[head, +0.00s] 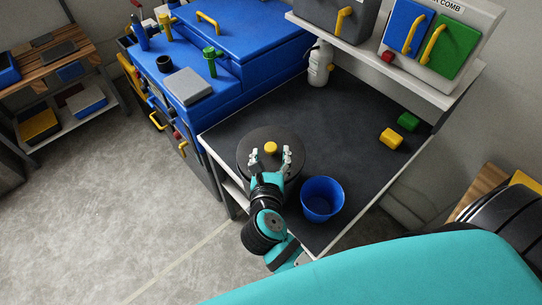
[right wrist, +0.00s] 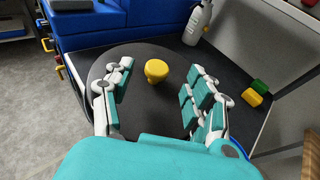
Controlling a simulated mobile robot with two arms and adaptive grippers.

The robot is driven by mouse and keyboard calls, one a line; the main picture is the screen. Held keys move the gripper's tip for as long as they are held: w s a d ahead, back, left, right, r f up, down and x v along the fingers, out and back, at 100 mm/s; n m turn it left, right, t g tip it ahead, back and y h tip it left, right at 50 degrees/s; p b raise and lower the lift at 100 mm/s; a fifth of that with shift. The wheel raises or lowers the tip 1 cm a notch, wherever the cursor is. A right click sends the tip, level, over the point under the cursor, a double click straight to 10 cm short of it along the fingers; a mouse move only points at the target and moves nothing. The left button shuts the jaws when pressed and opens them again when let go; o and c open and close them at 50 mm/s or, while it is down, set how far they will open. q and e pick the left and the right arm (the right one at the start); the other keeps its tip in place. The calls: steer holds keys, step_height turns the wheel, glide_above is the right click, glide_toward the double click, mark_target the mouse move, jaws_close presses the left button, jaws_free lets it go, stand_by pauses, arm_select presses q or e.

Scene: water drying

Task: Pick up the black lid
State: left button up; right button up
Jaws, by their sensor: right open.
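The black lid (head: 252,139) is a round dark disc on the dark table, with a yellow knob (head: 271,148) at its middle. In the right wrist view the lid (right wrist: 144,110) fills the centre, and its knob (right wrist: 157,70) stands up from it. My right gripper (head: 271,156) is open over the lid, with its fingers spread to either side of the knob. In the right wrist view the gripper's fingers (right wrist: 158,88) have a gap around the knob and do not touch it. My left gripper is out of view.
A blue bucket (head: 322,199) stands on the table (head: 300,112) close to the right of my right arm. A yellow block (head: 391,138) and a green block (head: 408,121) lie farther right. A white spray bottle (head: 319,64) stands at the back, beneath the shelf (head: 399,72).

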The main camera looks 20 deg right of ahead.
mark_target(271, 147)
steer(key=b+x, duration=0.1)
steer(key=x, duration=0.1)
steer(key=b+x, duration=0.1)
steer(key=shift+w+f, duration=0.3)
steer(key=shift+f, duration=0.1)
steer(key=shift+w+d, duration=0.1)
steer(key=shift+w, duration=0.1)
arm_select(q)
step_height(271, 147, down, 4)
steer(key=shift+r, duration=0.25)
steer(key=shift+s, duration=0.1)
arm_select(e)
steer(key=shift+c, duration=0.2)
jaws_close()
